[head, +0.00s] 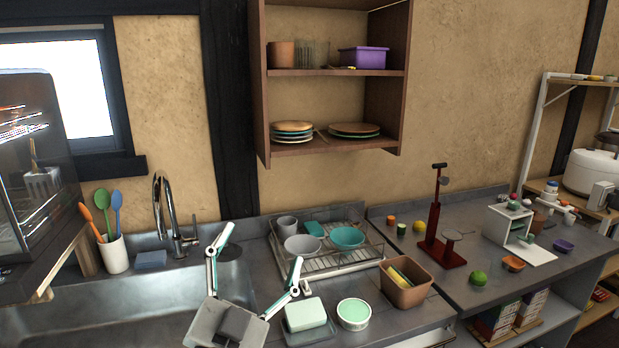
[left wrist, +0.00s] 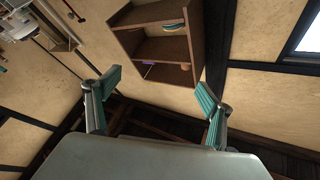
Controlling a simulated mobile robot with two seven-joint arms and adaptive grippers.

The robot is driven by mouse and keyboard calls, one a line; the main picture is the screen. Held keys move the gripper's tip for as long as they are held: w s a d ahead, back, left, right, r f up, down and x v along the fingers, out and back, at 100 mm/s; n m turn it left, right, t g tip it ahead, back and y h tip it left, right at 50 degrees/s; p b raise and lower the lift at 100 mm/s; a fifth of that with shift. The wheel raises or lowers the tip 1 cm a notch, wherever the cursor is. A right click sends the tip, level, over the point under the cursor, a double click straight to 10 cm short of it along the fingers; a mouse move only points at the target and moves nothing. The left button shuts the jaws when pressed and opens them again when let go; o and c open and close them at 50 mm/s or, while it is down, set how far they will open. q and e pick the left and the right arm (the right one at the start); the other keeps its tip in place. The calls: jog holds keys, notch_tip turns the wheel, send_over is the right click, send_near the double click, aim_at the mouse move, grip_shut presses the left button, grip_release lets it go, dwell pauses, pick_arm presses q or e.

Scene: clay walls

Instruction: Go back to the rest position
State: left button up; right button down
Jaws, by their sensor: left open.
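My left gripper (head: 258,258) is at the bottom of the head view, in front of the sink and dish rack. Its two teal-lined fingers are spread wide with nothing between them. In the left wrist view the open fingers (left wrist: 157,93) also show, with the wooden wall shelf and clay wall beyond them. My right gripper is not in either view.
A dish rack (head: 330,266) with bowls, a brown bin (head: 405,285), a green-white tub (head: 354,314) and a pale green box (head: 305,314) stand right of the gripper. The sink (head: 120,315) is left. A red stand (head: 436,225) is farther right.

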pick_arm(q)
jog(key=s+a+f+n+g+y, duration=0.3)
jog(key=a+f+g+y, duration=0.35)
jog(key=a+f, duration=1.05)
jog(key=s+a+f+g+y, duration=0.2)
jog(key=s+a+f+g, duration=0.3)
jog(key=s+f, duration=0.45)
jog(key=s+a+f+g+y, duration=0.2)
jog(key=s+a+f+g, duration=0.1)
jog(key=s+a+f, duration=0.55)
jog(key=d+f+n+t+h, duration=0.2)
jog(key=d+f+h, duration=0.5)
jog(key=d+f, duration=0.7)
jog(key=shift+w+d+f+t, duration=0.15)
jog(key=shift+w+d+t, duration=0.45)
jog(key=shift+d, duration=1.55)
jog(key=shift+s, duration=0.15)
